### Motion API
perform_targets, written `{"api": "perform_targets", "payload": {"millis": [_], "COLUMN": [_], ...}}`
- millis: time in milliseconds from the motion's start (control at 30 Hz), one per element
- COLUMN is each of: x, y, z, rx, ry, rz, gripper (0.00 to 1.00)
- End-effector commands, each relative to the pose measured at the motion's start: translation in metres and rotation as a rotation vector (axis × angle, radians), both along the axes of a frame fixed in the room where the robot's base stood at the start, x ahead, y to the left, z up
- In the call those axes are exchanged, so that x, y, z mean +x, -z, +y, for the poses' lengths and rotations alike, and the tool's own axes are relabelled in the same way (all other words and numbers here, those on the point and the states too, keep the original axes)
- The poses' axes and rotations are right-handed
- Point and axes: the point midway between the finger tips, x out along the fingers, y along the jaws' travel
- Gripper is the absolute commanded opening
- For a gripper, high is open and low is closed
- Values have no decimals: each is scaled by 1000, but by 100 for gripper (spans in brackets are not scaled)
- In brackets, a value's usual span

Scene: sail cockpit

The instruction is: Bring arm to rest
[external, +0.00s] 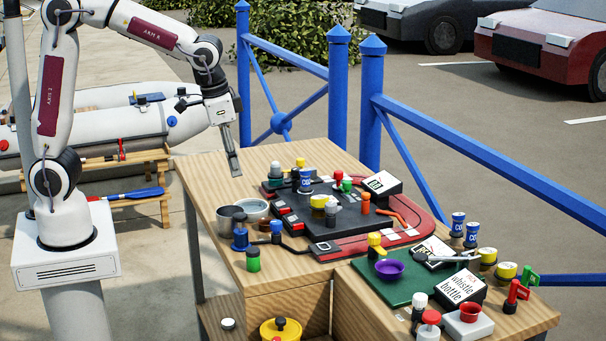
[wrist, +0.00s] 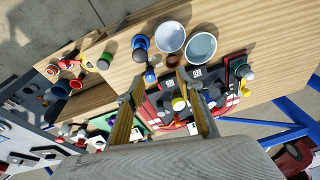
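My gripper (external: 234,164) hangs pointing down above the back left part of the wooden table (external: 205,170), clear of the objects on it. In the wrist view my gripper (wrist: 160,85) has its two fingers spread apart, with nothing held between them. My arm rises from its white pedestal at the left and bends over toward the table.
A red and black board (external: 345,222) crowded with small items lies right of my gripper. Two metal bowls (external: 254,209) stand near the table's left side. A green mat (external: 395,285) holds a purple bowl (external: 389,269). Blue railings (external: 371,110) stand behind.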

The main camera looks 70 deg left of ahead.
Motion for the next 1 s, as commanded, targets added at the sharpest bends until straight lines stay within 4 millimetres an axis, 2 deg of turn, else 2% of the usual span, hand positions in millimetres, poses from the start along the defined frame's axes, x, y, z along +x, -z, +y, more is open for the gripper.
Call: {"api": "perform_targets", "payload": {"millis": [500,1000], "x": [-90,-164], "y": [-20,-25], "z": [46,77], "rx": [-37,-73], "ry": [17,-30], "rz": [-31,-108], "gripper": [37,37]}}
